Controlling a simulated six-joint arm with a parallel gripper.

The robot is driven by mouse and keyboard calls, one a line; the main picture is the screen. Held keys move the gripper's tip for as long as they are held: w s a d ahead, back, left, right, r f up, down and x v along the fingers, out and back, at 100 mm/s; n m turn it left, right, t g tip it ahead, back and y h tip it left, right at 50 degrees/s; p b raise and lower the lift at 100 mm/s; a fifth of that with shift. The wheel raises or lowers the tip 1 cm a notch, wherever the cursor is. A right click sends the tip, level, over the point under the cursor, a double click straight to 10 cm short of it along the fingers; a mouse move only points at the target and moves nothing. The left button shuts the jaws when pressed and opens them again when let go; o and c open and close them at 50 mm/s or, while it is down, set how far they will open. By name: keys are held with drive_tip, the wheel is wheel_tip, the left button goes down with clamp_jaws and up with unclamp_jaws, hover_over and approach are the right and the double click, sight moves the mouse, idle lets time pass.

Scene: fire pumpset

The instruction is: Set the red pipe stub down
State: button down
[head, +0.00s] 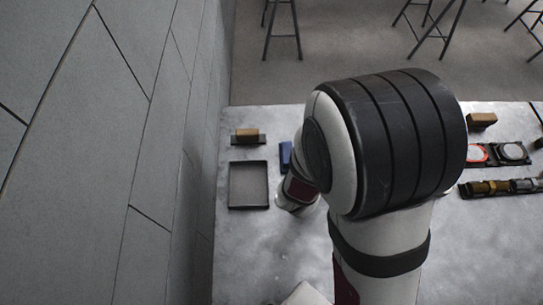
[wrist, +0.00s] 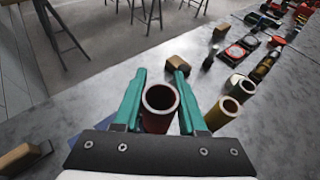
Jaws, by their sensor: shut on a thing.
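The red pipe stub (wrist: 158,120) shows in the wrist view as a short dark red tube with a pale rim, its open end towards the camera. My gripper (wrist: 159,76) has teal fingers on either side of the stub and is shut on it. The lower end of the stub is hidden, so I cannot tell whether it touches the table. In the head view my arm hides the gripper and the stub.
In the head view a shallow black tray (head: 231,186) lies empty at left, with a wooden block (head: 247,134) behind it and a blue thing (head: 285,157) beside it. Bare table lies in front of the tray.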

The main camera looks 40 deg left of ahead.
drive_tip(key=s+a+f+n+g+y, duration=0.1)
drive_tip(key=s+a+f+n+y, duration=0.1)
drive_tip(key=s+a, duration=0.6)
drive_tip(key=s+a+f+n+y, duration=0.1)
drive_tip(key=s+a+n+y, duration=0.15)
drive_tip(key=s+a, duration=0.5)
drive_tip(key=shift+m, duration=0.25)
drive_tip(key=f, duration=0.5)
drive_tip(key=s+f, duration=0.1)
drive_tip(key=f, duration=0.2)
drive_tip(key=shift+d, duration=0.1)
drive_tip(key=shift+f, duration=0.2)
drive_tip(key=shift+c, duration=2.3)
unclamp_jaws()
drive_tip(key=shift+r, duration=0.15)
drive_tip(key=v, duration=1.2)
